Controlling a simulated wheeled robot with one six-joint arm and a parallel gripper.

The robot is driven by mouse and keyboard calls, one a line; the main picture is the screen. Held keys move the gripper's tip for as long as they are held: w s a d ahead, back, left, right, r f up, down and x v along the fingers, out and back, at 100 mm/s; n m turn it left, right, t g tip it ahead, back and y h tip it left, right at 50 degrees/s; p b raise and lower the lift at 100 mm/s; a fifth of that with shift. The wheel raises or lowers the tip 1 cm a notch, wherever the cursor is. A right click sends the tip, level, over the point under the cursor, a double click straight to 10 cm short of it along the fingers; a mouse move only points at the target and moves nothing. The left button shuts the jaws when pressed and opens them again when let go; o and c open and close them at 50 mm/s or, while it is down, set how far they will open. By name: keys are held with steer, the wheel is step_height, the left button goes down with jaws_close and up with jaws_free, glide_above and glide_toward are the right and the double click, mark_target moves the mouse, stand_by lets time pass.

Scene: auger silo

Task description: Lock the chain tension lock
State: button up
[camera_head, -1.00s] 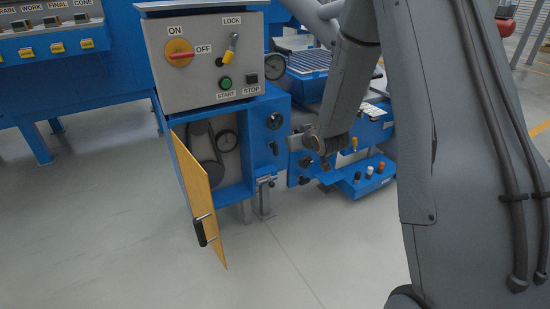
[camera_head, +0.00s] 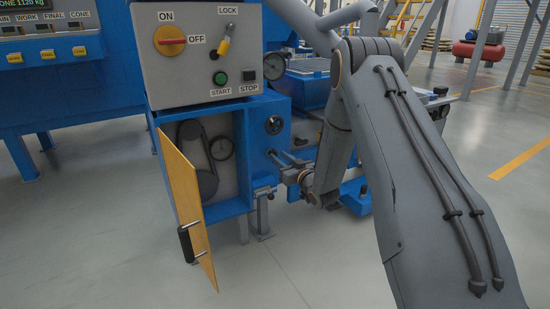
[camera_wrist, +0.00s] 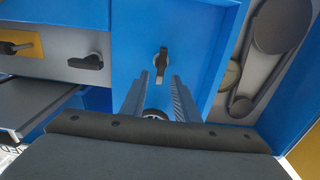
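A small black lever handle (camera_wrist: 161,62), which looks like the chain tension lock, stands on the blue side face of the cabinet (camera_head: 262,135). A round black knob (camera_head: 274,124) sits above it in the head view; a round part (camera_wrist: 155,113) shows between the fingers in the wrist view. Nothing is held.
The yellow cabinet door (camera_head: 186,200) hangs open, showing the belt and pulleys (camera_head: 200,160). A grey control box (camera_head: 200,60) is above. A blue machine part (camera_head: 355,190) stands behind my arm at right. The floor in front is clear.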

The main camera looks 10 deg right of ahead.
mark_target(275, 154)
steer(key=shift+b+x, duration=0.65)
steer(key=shift+x, duration=1.5)
steer(key=shift+c, duration=0.4)
jaws_close()
